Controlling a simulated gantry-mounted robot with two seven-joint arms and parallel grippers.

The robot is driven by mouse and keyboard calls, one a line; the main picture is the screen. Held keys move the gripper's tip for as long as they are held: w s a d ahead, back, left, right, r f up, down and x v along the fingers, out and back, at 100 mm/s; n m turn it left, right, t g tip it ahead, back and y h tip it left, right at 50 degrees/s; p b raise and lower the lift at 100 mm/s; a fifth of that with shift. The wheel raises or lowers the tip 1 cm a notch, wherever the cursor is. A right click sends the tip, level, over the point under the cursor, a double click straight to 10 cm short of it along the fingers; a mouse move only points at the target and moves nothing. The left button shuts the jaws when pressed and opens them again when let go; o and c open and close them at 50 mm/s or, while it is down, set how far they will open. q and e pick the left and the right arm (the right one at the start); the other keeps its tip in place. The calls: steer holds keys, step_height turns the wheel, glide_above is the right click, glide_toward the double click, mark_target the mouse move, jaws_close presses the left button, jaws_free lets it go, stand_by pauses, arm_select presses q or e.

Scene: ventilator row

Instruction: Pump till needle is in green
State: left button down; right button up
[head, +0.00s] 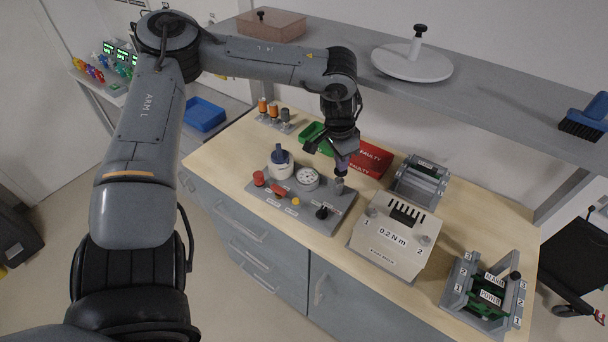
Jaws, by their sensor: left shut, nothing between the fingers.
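A grey panel (318,222) lies on the wooden bench. It carries a round white-faced gauge (307,179), whose needle and green zone are too small to read. Left of the gauge stands a white cylinder with a blue top (281,165). A red knob (259,178), a red lever (278,191), a yellow button (295,202) and a black knob (322,212) sit along the front. My left gripper (341,170) is shut, pointing down just above a small grey post (339,187) at the panel's right; I cannot tell whether they touch. My right gripper is out of view.
A green bin (316,138) and a red bin marked FAULTY (371,159) stand behind. A box marked 0.2 N m (393,236) is close on the right, with a grey roller device (420,181) behind it. A shelf (480,83) overhangs the back.

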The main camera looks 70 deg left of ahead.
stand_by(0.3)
arm_select(q)
steer(key=shift+f+b, duration=0.55)
steer(key=shift+r, duration=0.55)
steer(key=shift+r+p, duration=0.1)
steer(key=shift+p, duration=0.25)
steer(key=shift+r+p, duration=1.1)
steer(key=shift+r, duration=0.85)
